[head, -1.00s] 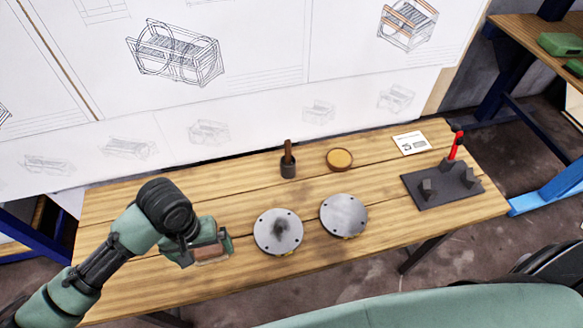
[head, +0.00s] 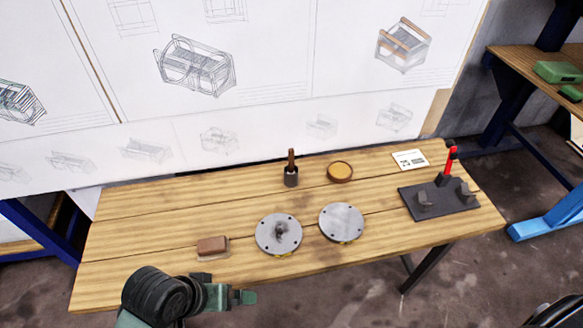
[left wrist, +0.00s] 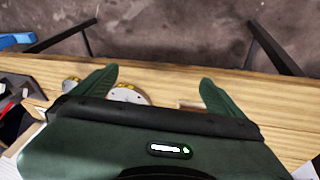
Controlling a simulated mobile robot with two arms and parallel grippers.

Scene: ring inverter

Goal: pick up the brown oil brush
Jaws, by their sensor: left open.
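The brown oil brush (head: 291,159) appears as a brown handle standing upright in a small dark cup (head: 291,178) at the back middle of the table. Its lower end is hidden in the cup. My left gripper (head: 245,297) is at the front edge of the table, well apart from the brush and nearer the viewer. In the left wrist view the gripper (left wrist: 155,82) has its two green fingers spread wide, with nothing held between them. The brush cannot be made out in that view. My right gripper is not in view.
A brown block (head: 211,245) lies front left on the wooden table (head: 140,222). Two round metal plates (head: 279,234) (head: 342,222) lie in the middle. A shallow bowl (head: 340,171), a card (head: 410,159) and a dark plate with a red-handled clamp (head: 438,201) are further right. The table's left is clear.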

